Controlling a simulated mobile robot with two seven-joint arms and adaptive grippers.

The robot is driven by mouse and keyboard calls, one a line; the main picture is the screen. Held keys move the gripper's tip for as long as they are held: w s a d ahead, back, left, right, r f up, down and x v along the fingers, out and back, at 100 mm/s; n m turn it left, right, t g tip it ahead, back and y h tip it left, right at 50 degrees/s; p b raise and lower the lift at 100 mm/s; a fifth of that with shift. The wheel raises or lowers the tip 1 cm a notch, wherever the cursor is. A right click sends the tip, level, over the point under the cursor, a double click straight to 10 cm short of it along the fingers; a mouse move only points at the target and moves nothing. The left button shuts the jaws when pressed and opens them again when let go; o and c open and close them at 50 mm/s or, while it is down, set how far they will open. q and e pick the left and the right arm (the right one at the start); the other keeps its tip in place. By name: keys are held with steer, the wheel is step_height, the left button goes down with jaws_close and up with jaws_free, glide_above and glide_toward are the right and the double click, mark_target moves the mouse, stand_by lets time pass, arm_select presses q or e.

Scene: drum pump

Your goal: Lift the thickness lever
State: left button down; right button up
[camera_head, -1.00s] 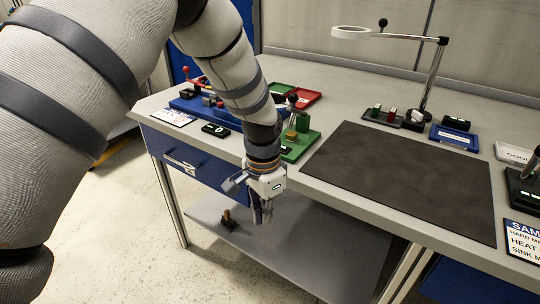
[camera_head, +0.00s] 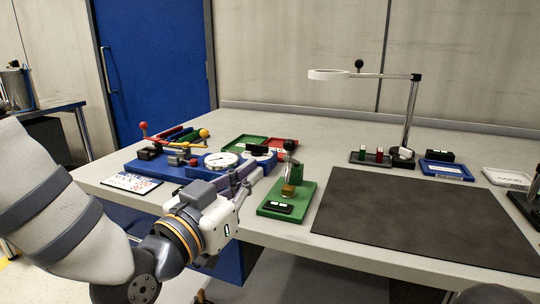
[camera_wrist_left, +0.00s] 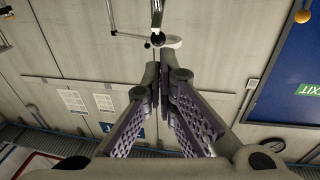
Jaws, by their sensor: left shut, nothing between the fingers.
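No readable label in view marks which handle is the thickness lever. A lever with a black knob (camera_head: 290,145) stands upright on the green fixture (camera_head: 270,209). A black-knobbed metal rod also shows at the top of the left wrist view (camera_wrist_left: 157,38), beyond the fingertips. The blue fixture (camera_head: 150,167) carries a white dial (camera_head: 221,160) and a red-ball handle (camera_head: 145,130). My left gripper (camera_head: 246,176) is shut and empty, left of the green fixture and in front of the dial. Its closed fingers (camera_wrist_left: 163,85) fill the middle of the wrist view. My right gripper is out of view.
Green (camera_head: 243,142) and red trays lie behind the fixtures. A dark mat (camera_head: 420,218) covers the bench to the right, and its top is clear. A ring lamp (camera_head: 329,75) stands at the back with small blocks around its base. A printed card (camera_head: 131,183) lies at the left.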

mark_target(285, 143)
arm_select(q)
steer(key=f+x, duration=0.1)
steer(key=x, duration=0.8)
steer(key=shift+w+r, duration=0.3)
steer(key=shift+r, duration=0.15)
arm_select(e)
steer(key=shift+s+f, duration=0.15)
arm_select(q)
steer(key=shift+d, duration=0.1)
steer(key=shift+r, duration=0.4)
steer(key=w+d+r+g+p, duration=0.1)
steer(key=w+r+p, duration=0.2)
steer(key=w, duration=0.1)
steer(key=shift+w+d+r+y+p, duration=0.25)
steer(key=shift+w+r+y+p, duration=0.05)
steer(key=shift+r, duration=0.1)
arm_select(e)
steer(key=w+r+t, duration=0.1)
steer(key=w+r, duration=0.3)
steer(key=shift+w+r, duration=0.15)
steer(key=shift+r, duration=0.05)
arm_select(q)
steer(key=shift+r, duration=0.1)
